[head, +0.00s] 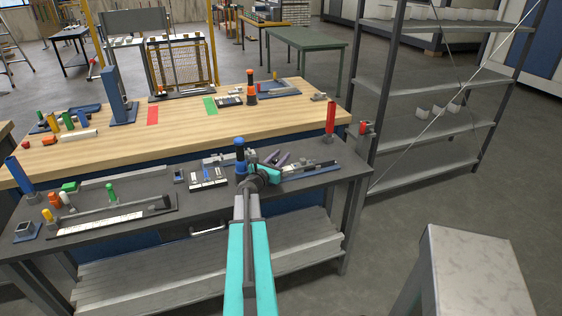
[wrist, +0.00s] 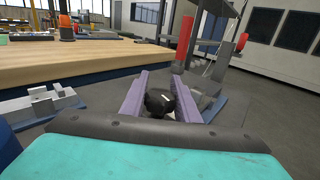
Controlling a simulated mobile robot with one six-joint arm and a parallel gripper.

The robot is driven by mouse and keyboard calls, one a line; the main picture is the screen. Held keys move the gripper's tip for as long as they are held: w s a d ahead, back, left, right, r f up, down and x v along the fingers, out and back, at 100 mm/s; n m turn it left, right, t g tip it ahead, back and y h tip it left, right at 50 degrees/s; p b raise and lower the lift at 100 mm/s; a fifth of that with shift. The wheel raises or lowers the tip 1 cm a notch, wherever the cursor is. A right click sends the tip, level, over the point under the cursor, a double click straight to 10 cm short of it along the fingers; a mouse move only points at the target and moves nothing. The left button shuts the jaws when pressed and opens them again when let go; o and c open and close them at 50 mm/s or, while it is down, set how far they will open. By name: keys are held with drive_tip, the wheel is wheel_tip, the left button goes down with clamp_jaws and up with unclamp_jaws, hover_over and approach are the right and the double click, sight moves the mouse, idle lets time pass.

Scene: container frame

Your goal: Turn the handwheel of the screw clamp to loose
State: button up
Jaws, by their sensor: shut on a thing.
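My gripper (head: 287,160) is over the right part of the dark front bench, with its two purple fingers pointing away from me. In the wrist view the fingers (wrist: 161,80) stand on either side of a dark, rounded handwheel (wrist: 160,103) with a small pale mark, and are shut on it. The screw clamp (head: 318,169) shows as a grey and dark body on a blue base, to the right of the fingers. Part of it also shows beyond the right finger in the wrist view (wrist: 207,101). In the head view the fingers and wrist hide the handwheel.
A red cylinder (head: 331,119) stands behind the clamp on the right. The wooden bench (head: 180,135) lies behind; grey shelving (head: 432,100) is at the right.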

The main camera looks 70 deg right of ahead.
drive_tip(key=shift+r+t, duration=0.15)
drive_tip(key=shift+t, duration=0.15)
drive_tip(key=o, duration=1)
drive_tip(key=shift+o, duration=0.2)
drive_tip(key=shift+w, duration=0.1)
drive_tip(key=shift+a, duration=0.15)
drive_tip(key=shift+w+a+b, duration=0.1)
drive_tip(key=shift+a+b, duration=0.45)
drive_tip(key=shift+a, duration=0.65)
drive_tip(key=shift+w+a+b, duration=0.3)
drive_tip(key=shift+a+b, duration=0.2)
drive_tip(key=shift+a, duration=1.3)
drive_tip(key=shift+w+a+b, duration=0.3)
drive_tip(key=shift+a+b, duration=0.15)
drive_tip(key=shift+a, duration=1.4)
drive_tip(key=shift+w+a+b, duration=0.3)
drive_tip(key=shift+a+b, duration=0.2)
drive_tip(key=shift+a, duration=1.3)
drive_tip(key=shift+s, duration=0.1)
